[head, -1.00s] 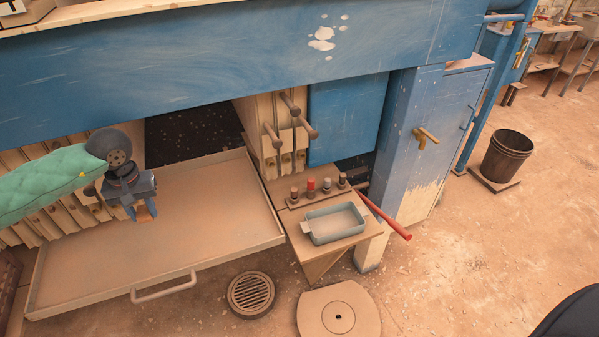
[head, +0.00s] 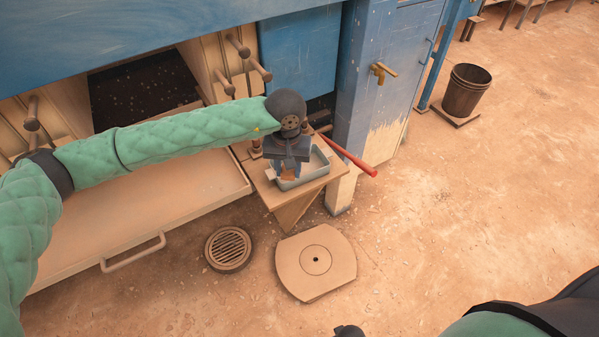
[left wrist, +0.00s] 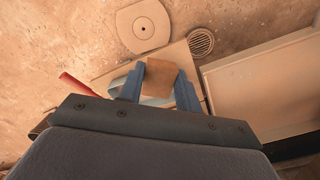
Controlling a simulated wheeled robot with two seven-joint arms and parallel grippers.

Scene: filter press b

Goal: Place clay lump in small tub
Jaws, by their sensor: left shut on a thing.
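The clay lump (head: 288,173) is a brown-orange block held in my left gripper (head: 287,170). In the left wrist view the clay lump (left wrist: 161,77) sits between the two blue fingers of my left gripper (left wrist: 160,85), which is shut on it. The small tub (head: 316,177) is a shallow blue-grey box on a small wooden shelf. The gripper and lump are over the tub's left part in the head view and hide some of it. I cannot tell whether the lump touches the tub. The tub also shows partly behind the fingers in the left wrist view (left wrist: 153,100).
The shelf (head: 270,194) juts out beside a large drip tray (head: 190,200) with a handle. A red lever (head: 346,154) sticks out right of the tub. A floor drain (head: 228,248), a round-holed plate (head: 316,262) and a black bucket (head: 466,90) are on the floor.

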